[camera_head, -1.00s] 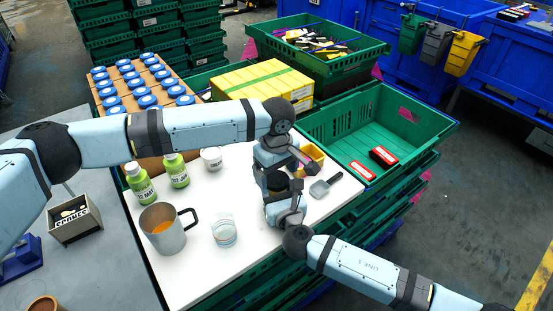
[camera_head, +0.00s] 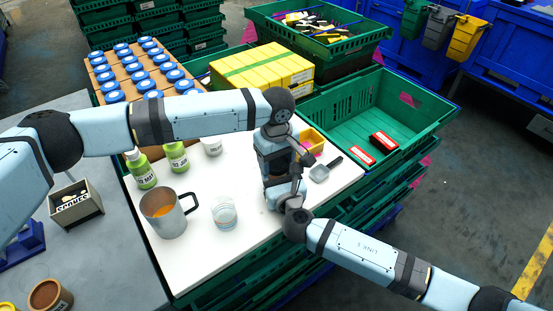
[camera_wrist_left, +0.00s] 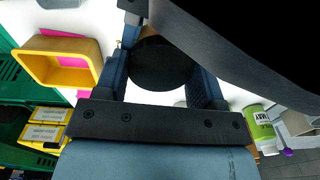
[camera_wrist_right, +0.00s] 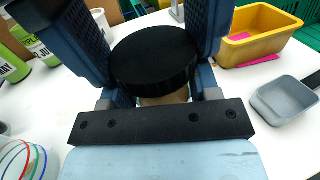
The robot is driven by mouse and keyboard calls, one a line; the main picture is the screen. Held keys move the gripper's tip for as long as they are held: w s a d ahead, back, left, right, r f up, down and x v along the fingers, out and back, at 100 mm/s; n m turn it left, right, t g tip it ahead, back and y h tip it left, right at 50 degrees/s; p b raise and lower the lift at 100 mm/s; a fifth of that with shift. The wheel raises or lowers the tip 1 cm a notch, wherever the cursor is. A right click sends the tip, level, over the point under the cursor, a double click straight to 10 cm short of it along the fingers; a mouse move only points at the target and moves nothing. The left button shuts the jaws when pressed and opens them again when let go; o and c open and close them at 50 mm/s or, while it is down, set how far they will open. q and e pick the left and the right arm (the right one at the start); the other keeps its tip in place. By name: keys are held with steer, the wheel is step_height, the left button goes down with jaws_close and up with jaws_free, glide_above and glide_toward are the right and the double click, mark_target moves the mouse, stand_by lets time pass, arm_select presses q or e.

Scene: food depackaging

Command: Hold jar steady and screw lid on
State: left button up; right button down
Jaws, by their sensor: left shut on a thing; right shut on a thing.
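A black round lid (camera_wrist_right: 155,55) sits on top of a jar (camera_wrist_right: 165,99). Only a narrow brownish strip of the jar shows under the lid. My left gripper (camera_wrist_left: 163,72) is shut on the lid, with a finger on each side of it. The lid also shows dark in the left wrist view (camera_wrist_left: 160,65). My right gripper (camera_wrist_right: 158,97) is shut on the jar below the lid. In the head view both grippers meet over the white table (camera_head: 250,250) and hide most of the jar and lid. I cannot tell how far the lid is threaded.
A yellow bin (camera_wrist_right: 255,35) and a grey scoop (camera_wrist_right: 285,100) stand close by the jar. A steel mug (camera_head: 163,222), a clear glass (camera_head: 224,213) and green bottles (camera_head: 142,172) stand left on the table. A green crate (camera_head: 400,110) is at the right.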

arm_select(q)
steer(key=shift+m, duration=1.1)
steer(key=o, duration=1)
steer(key=shift+r, duration=2.25)
steer(key=shift+c, duration=0.3)
